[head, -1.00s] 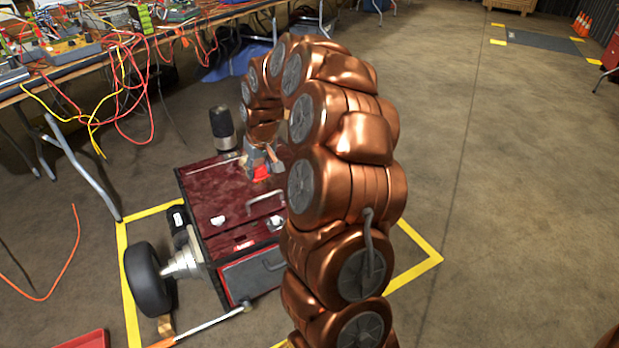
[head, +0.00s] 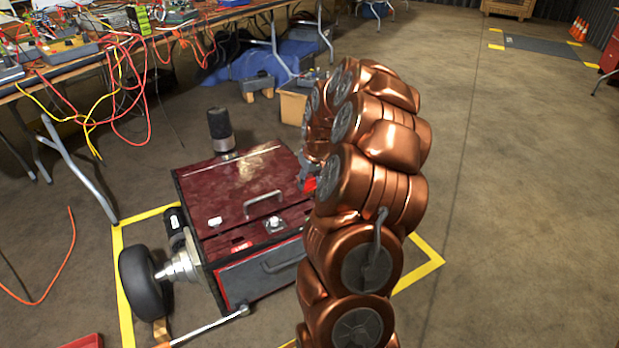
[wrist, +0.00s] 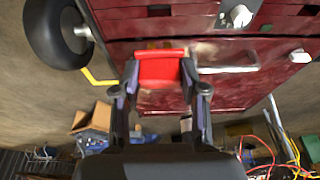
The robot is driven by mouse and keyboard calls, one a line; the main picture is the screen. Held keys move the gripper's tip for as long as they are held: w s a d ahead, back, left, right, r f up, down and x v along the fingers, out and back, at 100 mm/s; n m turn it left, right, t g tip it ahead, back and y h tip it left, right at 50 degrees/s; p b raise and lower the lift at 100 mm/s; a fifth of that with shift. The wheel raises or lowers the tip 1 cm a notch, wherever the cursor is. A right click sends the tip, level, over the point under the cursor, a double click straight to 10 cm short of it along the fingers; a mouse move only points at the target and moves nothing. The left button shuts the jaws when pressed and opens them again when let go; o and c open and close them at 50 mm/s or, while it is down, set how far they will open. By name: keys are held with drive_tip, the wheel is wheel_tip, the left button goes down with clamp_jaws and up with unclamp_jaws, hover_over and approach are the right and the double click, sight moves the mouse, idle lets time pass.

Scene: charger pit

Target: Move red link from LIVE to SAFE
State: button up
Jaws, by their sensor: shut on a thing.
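My gripper (wrist: 160,85) is shut on the red link (wrist: 160,68), a red block held between the two fingertips in the wrist view. In the head view the link (head: 309,184) shows as a small red patch beside my arm, at the right side of the dark red chest (head: 205,185). It appears held above the lid; the exact height is hard to tell. A red label, apparently LIVE (head: 241,247), is at the chest's front edge. White-topped fittings stand on the left (head: 215,221) and right (head: 275,225). I cannot make out a SAFE label; my arm hides the chest's right side.
A metal handle (head: 264,203) rises from the lid. A black cylinder (head: 220,130) stands behind the chest, and a wheel (head: 143,290) is at its left. A cable-covered table (head: 100,62) is at back left. A cardboard box (head: 293,107) sits behind.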

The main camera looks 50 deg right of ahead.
sight(310, 192)
wheel_tip(310, 192, down, 4)
drive_tip(key=shift+r+b, duration=0.15)
drive_tip(key=shift+b, duration=0.6)
drive_tip(key=shift+f, duration=1.45)
drive_tip(key=shift+s+a+p, duration=0.1)
drive_tip(key=shift+p, duration=0.45)
drive_tip(key=shift+f, duration=1.45)
drive_tip(key=o, duration=1.2)
drive_tip(key=shift+r, duration=0.1)
drive_tip(key=v, duration=1.2)
drive_tip(key=shift+s, duration=0.1)
